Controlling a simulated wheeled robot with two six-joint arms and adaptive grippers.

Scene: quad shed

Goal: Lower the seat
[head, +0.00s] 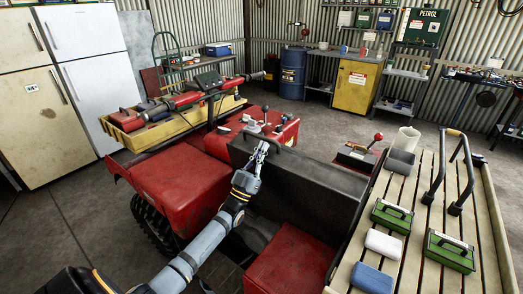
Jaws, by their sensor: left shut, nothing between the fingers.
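The seat (305,190) is a long dark panel in the middle of the head view. It stands tilted up on edge, with a red box section (290,262) of the vehicle below it. My left gripper (262,147) is at the seat's upper edge, toward its left end, in front of its dark face. Its fingers are shut with nothing between them. A thin dark curved bar (265,136) shows close to the fingertips; I cannot tell whether they touch it. My right gripper is not in view.
A slatted rack (408,238) with green boxes (450,250) and dark rails stands at the right. Red bodywork (180,185) and a yellow tray (170,132) with tools lie at the left. Open floor lies beyond.

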